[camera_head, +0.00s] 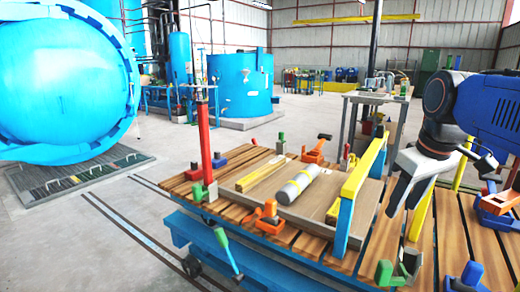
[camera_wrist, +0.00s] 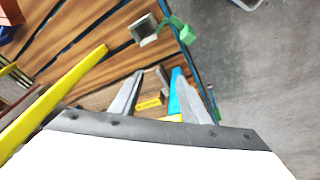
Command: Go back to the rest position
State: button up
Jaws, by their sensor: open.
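My gripper (camera_head: 404,210) hangs at the right of the head view, fingers pointing down above the slatted wooden cart top (camera_head: 445,235). In the wrist view its two grey fingers (camera_wrist: 158,74) stand apart with no object held between them. The gripper is just right of a yellow bar (camera_head: 364,166) on a blue post (camera_head: 344,228).
Green clamps (camera_head: 408,265) and orange clamps (camera_head: 265,215) stand along the cart edges. A red post (camera_head: 204,140) rises at its left corner. A large blue autoclave (camera_head: 65,75) stands at the left. Floor rails (camera_head: 140,235) run beside the cart.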

jog(key=s+a+f+m, duration=0.1)
jog(key=s+f+m, duration=0.1)
jog(key=s+f, duration=0.4)
jog(key=s+a+f+m+t, duration=0.1)
jog(key=s+f, duration=0.4)
jog(key=f, duration=0.6)
jog(key=shift+s+a+m+t, duration=0.3)
jog(key=shift+s+a+m, duration=0.1)
jog(key=shift+a, duration=0.25)
